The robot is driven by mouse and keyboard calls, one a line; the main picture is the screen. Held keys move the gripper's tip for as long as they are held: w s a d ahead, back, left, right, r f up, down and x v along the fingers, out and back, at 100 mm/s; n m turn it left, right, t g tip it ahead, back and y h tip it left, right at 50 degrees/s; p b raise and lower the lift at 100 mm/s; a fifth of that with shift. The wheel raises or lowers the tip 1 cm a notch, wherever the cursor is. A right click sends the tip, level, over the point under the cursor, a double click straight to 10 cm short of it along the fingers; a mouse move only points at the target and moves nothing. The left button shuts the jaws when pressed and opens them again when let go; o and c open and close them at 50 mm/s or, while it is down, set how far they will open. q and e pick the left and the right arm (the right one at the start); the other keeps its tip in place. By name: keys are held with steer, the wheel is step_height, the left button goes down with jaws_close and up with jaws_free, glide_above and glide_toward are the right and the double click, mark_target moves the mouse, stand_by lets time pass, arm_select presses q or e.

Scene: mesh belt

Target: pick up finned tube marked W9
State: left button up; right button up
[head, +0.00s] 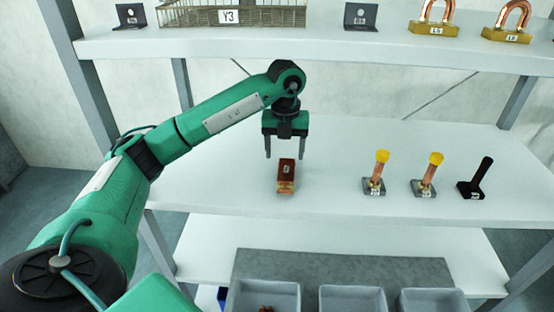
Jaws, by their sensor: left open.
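A reddish-brown and tan block-like piece (286,180) sits on the middle shelf, left of centre. It may be the finned tube, but the small label on its top is too small to read, so I cannot tell whether it says W9. My left gripper (285,155) points down with its two fingers apart, just above and behind this piece in the picture. Nothing is between the fingers that I can make out. I cannot tell whether the fingertips touch the piece. My right gripper is not in view.
To the right on the middle shelf (225,180) stand two yellow-capped copper pieces (376,172) (429,172) and a black angled piece (478,180). The upper shelf holds a Y3 basket (190,16), black brackets and copper U-bends. Grey bins (352,299) are below.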

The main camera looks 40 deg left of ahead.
mark_target(286, 169)
arm_select(q)
steer(key=shift+f, duration=0.1)
steer(key=shift+s+d+f+p, duration=0.15)
steer(key=shift+d+f+p, duration=0.1)
steer(key=shift+f+p, duration=0.35)
steer(key=shift+f, duration=0.3)
steer(key=shift+f+p, duration=0.3)
steer(key=shift+p, duration=0.2)
step_height(286, 169, down, 3)
steer(key=shift+f+p, duration=0.2)
steer(key=shift+p, duration=0.75)
steer(key=shift+d+f, duration=0.1)
steer(key=shift+f, duration=0.45)
steer(key=c, duration=1)
steer(key=shift+c, duration=1.4)
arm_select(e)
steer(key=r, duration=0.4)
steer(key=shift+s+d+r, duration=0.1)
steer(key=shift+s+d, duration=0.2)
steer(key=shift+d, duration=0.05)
arm_select(q)
steer(key=shift+r, duration=0.1)
